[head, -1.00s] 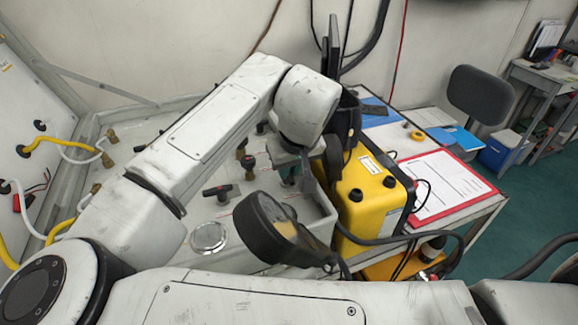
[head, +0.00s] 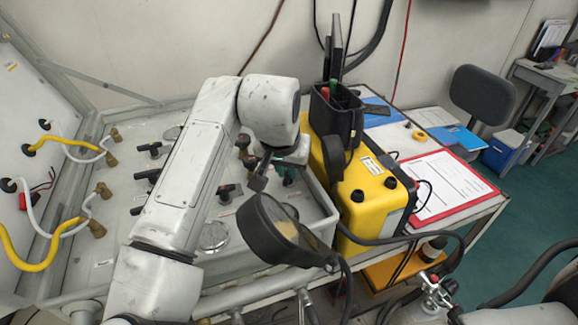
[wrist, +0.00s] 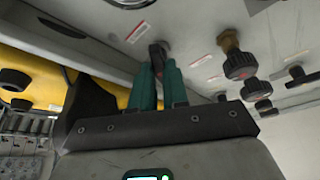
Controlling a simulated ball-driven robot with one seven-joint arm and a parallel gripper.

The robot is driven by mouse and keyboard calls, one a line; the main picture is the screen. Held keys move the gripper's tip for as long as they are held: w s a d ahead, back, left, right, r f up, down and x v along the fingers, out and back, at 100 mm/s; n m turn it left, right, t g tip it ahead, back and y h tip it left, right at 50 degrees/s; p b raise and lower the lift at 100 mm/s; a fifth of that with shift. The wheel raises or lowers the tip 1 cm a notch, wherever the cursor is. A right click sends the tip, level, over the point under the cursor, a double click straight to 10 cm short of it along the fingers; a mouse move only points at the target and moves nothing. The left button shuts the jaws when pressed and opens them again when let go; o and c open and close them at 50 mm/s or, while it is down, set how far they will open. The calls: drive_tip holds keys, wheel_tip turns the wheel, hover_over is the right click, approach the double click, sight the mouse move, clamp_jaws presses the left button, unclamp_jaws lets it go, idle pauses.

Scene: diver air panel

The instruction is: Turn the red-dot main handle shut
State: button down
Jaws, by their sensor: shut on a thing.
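My gripper (head: 288,175) is over the right end of the pale panel (head: 222,212) in the head view, with its teal fingers pointing down. In the wrist view my gripper (wrist: 157,80) is shut on a dark handle (wrist: 157,52) with a reddish part, which stands between the two teal fingers near a label. The fingers hide much of this handle, and I cannot make out its dot or its exact angle. In the head view the arm and fingers cover the handle.
Other black handles (head: 217,191) and brass-stemmed knobs (wrist: 238,65) stand close by on the panel. A round black-rimmed disc (head: 285,232) is in front of the gripper. A yellow case (head: 372,200) stands just right, beside a red clipboard (head: 446,187).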

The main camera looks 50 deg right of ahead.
drive_tip(key=m, duration=0.2)
drive_tip(key=m+g, duration=0.2)
drive_tip(key=m, duration=0.1)
drive_tip(key=shift+w+m+b, duration=0.3)
drive_tip(key=shift+w, duration=0.05)
drive_tip(key=m, duration=0.1)
drive_tip(key=m+g, duration=0.1)
drive_tip(key=m, duration=0.1)
drive_tip(key=m+g, duration=0.1)
drive_tip(key=m, duration=0.1)
drive_tip(key=shift+w+y+b, duration=0.3)
drive_tip(key=shift+b, duration=0.1)
drive_tip(key=shift+m, duration=0.3)
drive_tip(key=c, duration=1.1)
unclamp_jaws()
drive_tip(key=v, duration=1)
drive_tip(key=shift+w+a+r+b, duration=0.1)
drive_tip(key=shift+w+r+b, duration=0.1)
drive_tip(key=shift+r+b, duration=0.15)
